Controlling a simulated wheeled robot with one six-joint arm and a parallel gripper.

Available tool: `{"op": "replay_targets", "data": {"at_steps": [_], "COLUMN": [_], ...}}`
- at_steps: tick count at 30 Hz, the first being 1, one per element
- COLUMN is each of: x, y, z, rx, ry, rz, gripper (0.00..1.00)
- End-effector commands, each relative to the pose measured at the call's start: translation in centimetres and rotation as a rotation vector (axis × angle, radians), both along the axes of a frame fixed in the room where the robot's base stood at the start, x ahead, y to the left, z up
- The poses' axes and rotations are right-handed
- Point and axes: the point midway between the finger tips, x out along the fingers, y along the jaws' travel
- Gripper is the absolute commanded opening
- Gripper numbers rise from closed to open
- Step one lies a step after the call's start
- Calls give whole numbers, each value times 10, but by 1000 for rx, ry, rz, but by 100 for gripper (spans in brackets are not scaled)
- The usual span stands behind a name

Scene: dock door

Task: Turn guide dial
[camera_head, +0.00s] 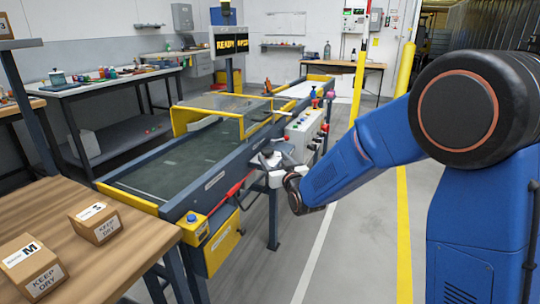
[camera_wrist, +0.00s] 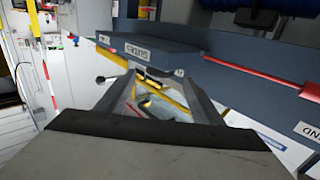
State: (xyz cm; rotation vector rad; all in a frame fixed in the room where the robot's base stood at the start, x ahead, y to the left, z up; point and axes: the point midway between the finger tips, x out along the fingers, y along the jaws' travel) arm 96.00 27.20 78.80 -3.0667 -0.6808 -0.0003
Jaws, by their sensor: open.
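In the wrist view a dark blue-grey block carries a white label that seems to read GUIDES (camera_wrist: 136,52). The guide dial itself is not clearly visible; a small dark part under the block, between the fingertips, may belong to it. My gripper (camera_wrist: 156,80) is open, with one finger on each side of that dark part, and its tips are close to the block. I cannot tell whether they touch it. In the head view my gripper (camera_head: 272,161) is beside the conveyor's near side rail, just in front of the control panel (camera_head: 305,128).
The conveyor (camera_head: 180,166) has a yellow guard frame and a red bar (camera_head: 238,186) along its side. Two cartons (camera_head: 97,222) (camera_head: 32,267) stand on the wooden table (camera_head: 135,255). A yellow post (camera_head: 404,70) stands behind my arm. The floor right of the conveyor is clear.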

Motion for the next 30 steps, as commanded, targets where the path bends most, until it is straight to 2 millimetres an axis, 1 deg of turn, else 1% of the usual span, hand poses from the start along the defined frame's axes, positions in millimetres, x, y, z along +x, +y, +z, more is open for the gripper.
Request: {"op": "replay_targets", "data": {"at_steps": [1, 3, 9, 13, 20, 21, 23, 24, 26, 30], "x": [8, 17, 34, 38, 38, 38, 38, 38, 38, 38], "y": [4, 8, 16, 18, 18, 18, 18, 18, 18, 18], "z": [-1, 0, 0, 0, 0, 0, 0, 0, 0, 0], "rx": [0, 0, 0, 0, 0, 0, 0, 0, 0, 0], "ry": [1, 0, 0, 0, 0, 0, 0, 0, 0, 0], "rz": [0, 0, 0, 0, 0, 0, 0, 0, 0, 1], "gripper": [61, 61, 61, 61, 61, 58, 44, 34, 20, 20]}}
